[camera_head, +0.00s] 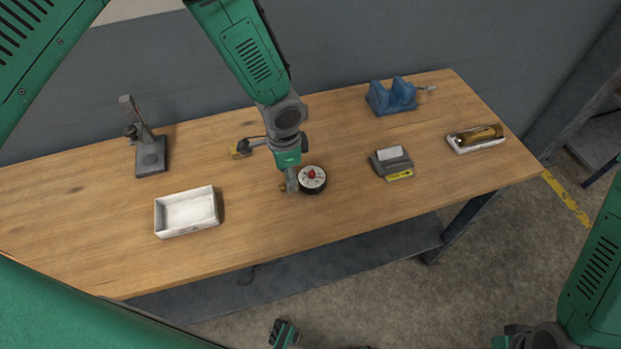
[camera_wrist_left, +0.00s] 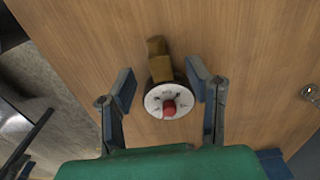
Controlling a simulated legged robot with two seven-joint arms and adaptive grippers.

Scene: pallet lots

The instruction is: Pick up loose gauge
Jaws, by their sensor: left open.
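The loose gauge (camera_head: 313,180) lies on the wooden bench near its middle. My left gripper (camera_head: 268,168) is open and low over the bench, right by the gauge. In the left wrist view the gauge (camera_wrist_left: 168,102) shows between the two spread fingers of the left gripper (camera_wrist_left: 162,86), with its brass fitting pointing away from the palm. A gap shows on each side. Part of my right arm shows at the lower right of the head view; the state of its fingers is unclear.
The bench (camera_head: 90,220) also holds a dark stand (camera_head: 151,155), a white open box (camera_head: 187,230), a blue block (camera_head: 391,98), a grey device (camera_head: 391,163) and a white tray (camera_head: 480,146) with a brass cylinder. The bench's front middle is clear.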

